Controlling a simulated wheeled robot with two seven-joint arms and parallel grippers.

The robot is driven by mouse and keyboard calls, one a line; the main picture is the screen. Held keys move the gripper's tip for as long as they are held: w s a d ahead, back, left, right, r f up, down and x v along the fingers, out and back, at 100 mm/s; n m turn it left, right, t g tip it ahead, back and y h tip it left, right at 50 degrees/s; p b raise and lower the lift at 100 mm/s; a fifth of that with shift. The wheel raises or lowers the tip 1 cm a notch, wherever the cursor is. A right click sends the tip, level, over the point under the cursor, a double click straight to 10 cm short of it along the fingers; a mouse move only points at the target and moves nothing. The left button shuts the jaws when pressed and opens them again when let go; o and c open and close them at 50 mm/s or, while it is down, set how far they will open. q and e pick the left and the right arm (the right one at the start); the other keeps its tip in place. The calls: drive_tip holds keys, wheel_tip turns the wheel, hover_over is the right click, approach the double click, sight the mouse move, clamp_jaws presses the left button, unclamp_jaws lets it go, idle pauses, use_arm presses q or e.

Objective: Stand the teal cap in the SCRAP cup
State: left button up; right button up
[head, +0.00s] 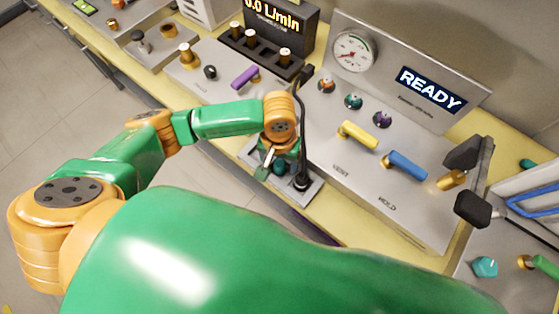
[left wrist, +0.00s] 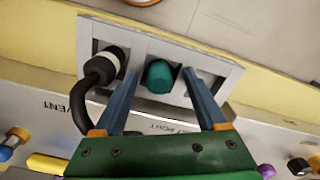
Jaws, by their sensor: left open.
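A teal cap (left wrist: 159,77) stands in the middle place of a grey tray (left wrist: 208,57) in the left wrist view. My left gripper (left wrist: 160,73) is open, with its two blue-grey fingers on either side of the cap and a gap visible at each side. In the head view my left gripper (head: 264,170) is over the same tray (head: 317,188), and its wrist partly hides the cap. No cup with a readable SCRAP label shows. My right gripper cannot be made out.
A black plug with a cable (left wrist: 104,62) stands beside the cap. To the right, the panel carries a yellow handle (head: 358,135), a blue handle (head: 407,165) and a gauge (head: 352,52). Another teal piece (head: 485,267) lies at far right.

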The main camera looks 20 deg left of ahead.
sight(280, 163)
idle(0.4)
use_arm(q)
wheel_tip(280, 163, up, 13)
drive_tip(key=p, duration=0.1)
drive_tip(key=shift+w+p, duration=0.15)
drive_tip(key=shift+p, duration=0.25)
